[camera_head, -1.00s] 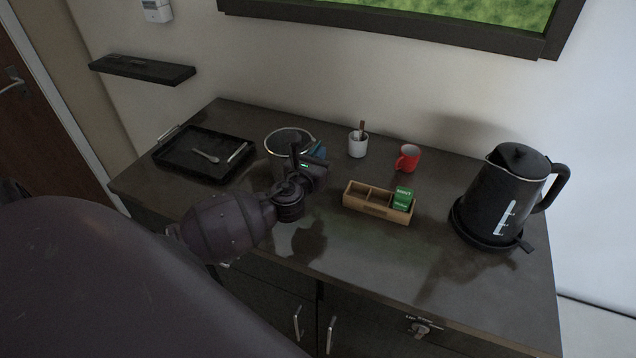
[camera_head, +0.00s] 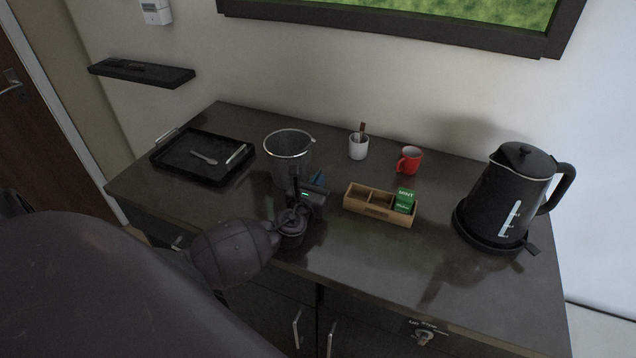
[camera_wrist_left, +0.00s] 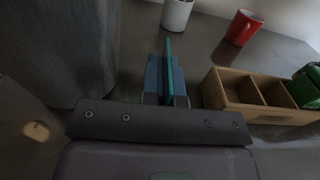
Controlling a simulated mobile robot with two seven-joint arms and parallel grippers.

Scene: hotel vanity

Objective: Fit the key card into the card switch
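My left gripper (camera_head: 309,188) is over the counter, just in front of the metal bucket. It is shut on a thin blue-teal card (camera_head: 319,178), which I take as the key card. In the left wrist view the card (camera_wrist_left: 168,68) stands nearly edge-on between the fingers, pointing away from the wrist. A white unit (camera_head: 156,12) on the wall at the upper left may be the card switch; its slot cannot be made out. It is far from the gripper. My right gripper is not in view.
The metal bucket (camera_head: 289,143) is close behind the gripper. A wooden box (camera_head: 372,211) with green packets, a white cup (camera_head: 358,149), a red mug (camera_head: 409,160) and a black kettle (camera_head: 508,195) stand rightward. A black tray (camera_head: 180,172) lies left, below a wall shelf (camera_head: 142,73).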

